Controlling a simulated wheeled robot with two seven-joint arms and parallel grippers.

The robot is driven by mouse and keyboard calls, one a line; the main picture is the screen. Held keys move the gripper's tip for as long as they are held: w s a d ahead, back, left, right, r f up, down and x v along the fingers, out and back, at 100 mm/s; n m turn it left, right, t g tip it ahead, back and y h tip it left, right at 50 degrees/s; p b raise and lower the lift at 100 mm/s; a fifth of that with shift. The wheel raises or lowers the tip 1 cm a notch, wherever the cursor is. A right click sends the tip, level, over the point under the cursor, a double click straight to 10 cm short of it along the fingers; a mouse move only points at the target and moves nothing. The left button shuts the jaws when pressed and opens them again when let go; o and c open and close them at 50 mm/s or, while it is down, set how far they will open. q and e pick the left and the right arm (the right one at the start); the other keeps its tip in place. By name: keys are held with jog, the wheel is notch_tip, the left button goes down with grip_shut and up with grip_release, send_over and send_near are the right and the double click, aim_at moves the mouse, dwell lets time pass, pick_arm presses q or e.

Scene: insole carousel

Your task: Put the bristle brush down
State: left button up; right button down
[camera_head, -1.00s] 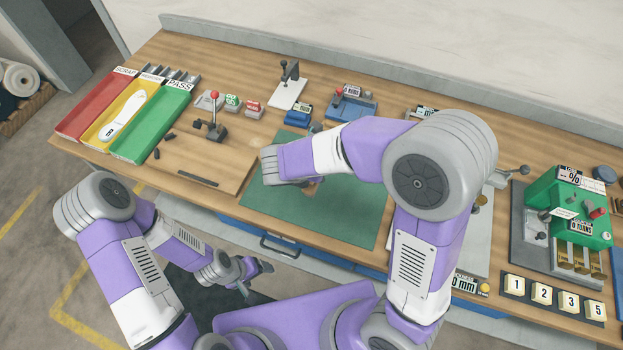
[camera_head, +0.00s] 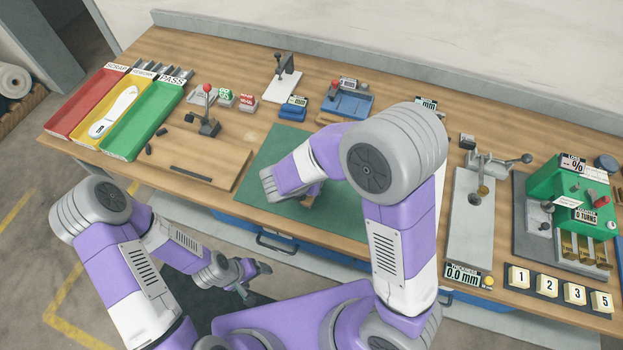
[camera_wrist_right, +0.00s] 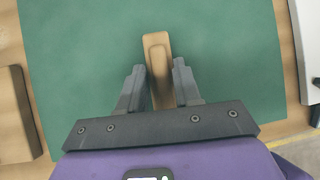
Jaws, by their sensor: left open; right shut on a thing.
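The bristle brush (camera_wrist_right: 157,55) shows in the right wrist view as a wooden handle or back, light brown, over the green mat (camera_wrist_right: 230,60). My right gripper (camera_wrist_right: 159,75) is shut on it, with one finger on each side. I cannot tell whether the brush touches the mat. In the head view my right arm reaches over the green mat (camera_head: 262,163), and its hand hides most of the brush. My left gripper (camera_head: 255,274) is open and empty, low in front of the table.
Red, yellow and green trays (camera_head: 143,130) stand at the left; a white insole (camera_head: 113,112) lies in the yellow one. Small fixtures line the back. A grey plate gauge (camera_head: 470,220) and a green machine (camera_head: 573,200) stand at the right. Much of the mat is bare.

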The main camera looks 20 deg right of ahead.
jog(key=c, duration=0.8)
grip_release()
jog(key=shift+s+a+r+p, duration=0.1)
jog(key=shift+a+r+p, duration=0.05)
jog(key=shift+r+p, duration=0.15)
jog(key=p+v, duration=0.3)
jog(key=v, duration=0.8)
jog(key=shift+s+r, duration=0.15)
jog(key=shift+r, duration=0.05)
